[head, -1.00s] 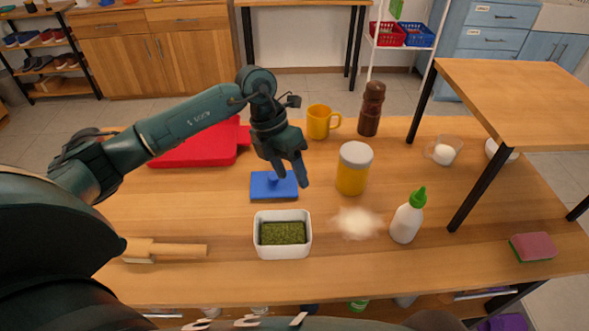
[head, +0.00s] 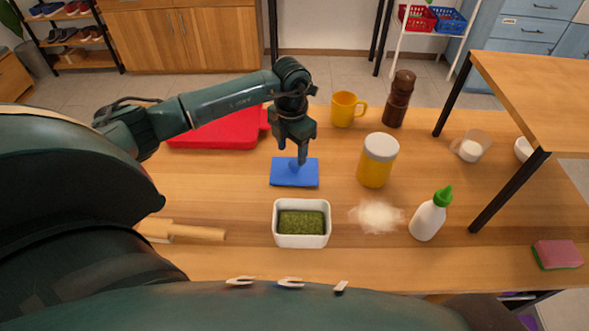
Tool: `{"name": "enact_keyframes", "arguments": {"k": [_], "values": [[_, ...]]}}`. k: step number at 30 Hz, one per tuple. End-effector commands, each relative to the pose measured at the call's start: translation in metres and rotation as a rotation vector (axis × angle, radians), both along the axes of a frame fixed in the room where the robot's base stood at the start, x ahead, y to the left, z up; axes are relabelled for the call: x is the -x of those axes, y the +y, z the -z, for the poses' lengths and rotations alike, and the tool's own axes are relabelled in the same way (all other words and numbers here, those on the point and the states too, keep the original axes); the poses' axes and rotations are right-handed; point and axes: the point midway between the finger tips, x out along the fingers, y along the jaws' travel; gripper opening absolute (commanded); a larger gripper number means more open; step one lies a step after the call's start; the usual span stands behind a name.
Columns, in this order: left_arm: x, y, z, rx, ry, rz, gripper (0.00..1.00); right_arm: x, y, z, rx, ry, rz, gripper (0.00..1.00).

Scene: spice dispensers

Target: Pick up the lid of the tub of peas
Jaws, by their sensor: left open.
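A white rectangular tub (head: 302,238) with green contents stands open near the table's front edge. A flat blue lid (head: 308,181) lies on the table just behind the tub, apart from it. My left gripper (head: 293,156) is open and points down right over the middle of the lid. Its fingers hide the lid's knob, and I cannot tell whether they touch it. My right gripper is not in view.
A yellow jar with a grey cap (head: 377,163) stands right of the lid. A red board (head: 215,132) lies behind my arm. A yellow mug (head: 346,109) stands behind.

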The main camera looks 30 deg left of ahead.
Motion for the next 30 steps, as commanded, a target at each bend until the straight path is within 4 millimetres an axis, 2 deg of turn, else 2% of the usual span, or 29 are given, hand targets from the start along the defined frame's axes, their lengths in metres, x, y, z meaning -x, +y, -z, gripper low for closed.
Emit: {"name": "enact_keyframes", "arguments": {"k": [3, 7, 17, 30], "values": [[-0.006, -0.004, 0.018, 0.002, 0.005, -0.001, 0.54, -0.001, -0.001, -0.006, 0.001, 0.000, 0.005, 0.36], [-0.007, -0.004, 0.035, 0.001, 0.003, -0.001, 0.54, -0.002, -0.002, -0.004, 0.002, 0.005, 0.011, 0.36], [-0.007, -0.003, 0.042, 0.000, 0.000, 0.000, 0.53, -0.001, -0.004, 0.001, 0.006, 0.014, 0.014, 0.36], [-0.007, -0.003, 0.041, 0.000, 0.000, 0.000, 0.17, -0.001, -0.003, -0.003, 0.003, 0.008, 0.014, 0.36]]}}
